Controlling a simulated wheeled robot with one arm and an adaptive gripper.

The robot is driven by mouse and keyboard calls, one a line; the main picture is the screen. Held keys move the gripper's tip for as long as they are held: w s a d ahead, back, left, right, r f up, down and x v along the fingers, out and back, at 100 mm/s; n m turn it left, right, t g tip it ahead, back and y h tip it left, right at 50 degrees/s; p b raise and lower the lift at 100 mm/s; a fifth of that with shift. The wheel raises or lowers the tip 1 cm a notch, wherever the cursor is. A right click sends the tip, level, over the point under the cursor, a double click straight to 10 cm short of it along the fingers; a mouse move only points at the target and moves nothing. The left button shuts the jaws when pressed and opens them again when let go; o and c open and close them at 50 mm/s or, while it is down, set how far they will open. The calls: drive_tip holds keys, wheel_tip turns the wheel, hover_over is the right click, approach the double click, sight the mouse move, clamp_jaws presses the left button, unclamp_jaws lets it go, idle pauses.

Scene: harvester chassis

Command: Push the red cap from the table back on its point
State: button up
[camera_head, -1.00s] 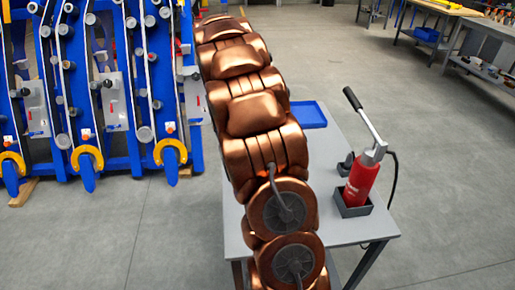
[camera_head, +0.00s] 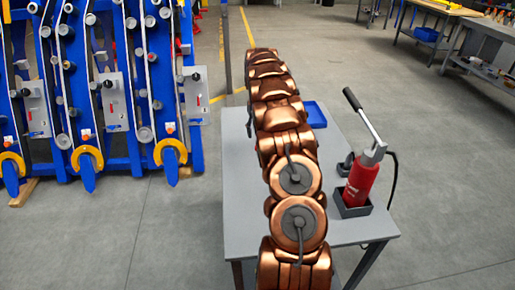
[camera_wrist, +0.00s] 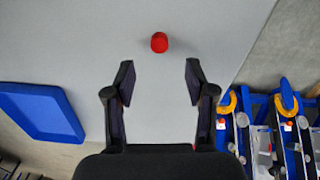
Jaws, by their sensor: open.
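The red cap (camera_wrist: 159,42) lies on the grey table (camera_wrist: 215,15) in the wrist view. It is small and round, above the fingertips in the picture and near the middle between them. My gripper (camera_wrist: 159,75) is open and empty, and the cap is apart from both fingers. In the head view my own copper arm covers part of the table (camera_head: 240,190), and neither the cap nor the gripper shows there. I cannot tell which point the cap belongs to.
A blue tray (camera_wrist: 40,108) sits on the table; it also shows in the head view (camera_head: 316,114). A red hand pump (camera_head: 360,183) stands in a dark holder at the table's right. The blue chassis (camera_head: 100,100) with orange hooks stands on the left, with open floor before it.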

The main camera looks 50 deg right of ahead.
drive_tip(key=shift+w+d+f+p, duration=0.1)
drive_tip(key=shift+f+p, duration=0.55)
drive_tip(key=shift+f, duration=1.05)
drive_tip(key=shift+w+f+p, duration=0.1)
drive_tip(key=shift+f+p, duration=0.5)
drive_tip(key=shift+f, duration=1.1)
drive_tip(key=shift+s, duration=0.1)
drive_tip(key=c, duration=0.8)
